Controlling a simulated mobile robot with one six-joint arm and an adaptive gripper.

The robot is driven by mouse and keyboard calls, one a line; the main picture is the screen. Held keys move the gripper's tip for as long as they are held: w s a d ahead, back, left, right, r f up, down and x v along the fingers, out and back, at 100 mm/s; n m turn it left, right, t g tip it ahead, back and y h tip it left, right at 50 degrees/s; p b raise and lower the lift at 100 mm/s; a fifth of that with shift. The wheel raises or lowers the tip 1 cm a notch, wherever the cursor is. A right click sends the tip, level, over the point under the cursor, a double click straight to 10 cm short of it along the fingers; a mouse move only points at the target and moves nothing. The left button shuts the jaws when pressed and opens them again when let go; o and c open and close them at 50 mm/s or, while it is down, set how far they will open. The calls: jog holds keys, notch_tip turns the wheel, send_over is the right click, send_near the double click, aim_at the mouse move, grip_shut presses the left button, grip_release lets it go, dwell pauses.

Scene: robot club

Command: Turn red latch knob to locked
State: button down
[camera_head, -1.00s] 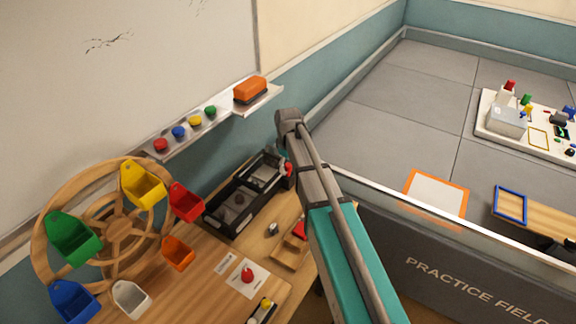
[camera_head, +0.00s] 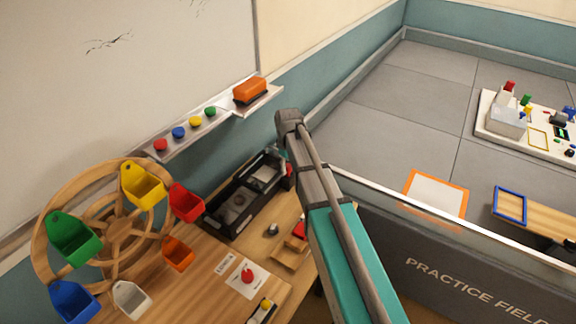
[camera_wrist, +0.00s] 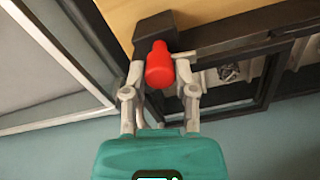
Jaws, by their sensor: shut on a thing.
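The red latch knob (camera_wrist: 160,66) is at the corner of a black-framed case (camera_wrist: 240,30), by a dark block. In the wrist view the two grey fingers of my gripper (camera_wrist: 160,92) are on either side of the knob and shut on it. In the head view the case (camera_head: 216,222) sits on the wooden bench against the wall. A bit of the red knob (camera_head: 289,170) shows beside my arm, which hides most of the gripper. I cannot read any locked mark.
A wooden wheel (camera_head: 118,228) with coloured bins stands left of the case. A marker ledge (camera_head: 225,120) with an orange eraser runs above it. A card with a red button (camera_head: 248,276) and wooden blocks lie in front. The practice field's wall (camera_head: 430,245) is at right.

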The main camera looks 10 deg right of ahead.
jog(key=m, duration=0.4)
jog(key=shift+s, duration=0.1)
jog(key=m, duration=0.3)
jog(key=shift+m, duration=0.4)
jog(key=m, duration=0.3)
jog(key=shift+m, duration=0.3)
jog(key=shift+d+m, duration=0.1)
jog(key=shift+m, duration=1.7)
jog(key=shift+c, duration=2)
grip_release()
jog(key=shift+f, duration=0.1)
jog(key=shift+n, duration=0.3)
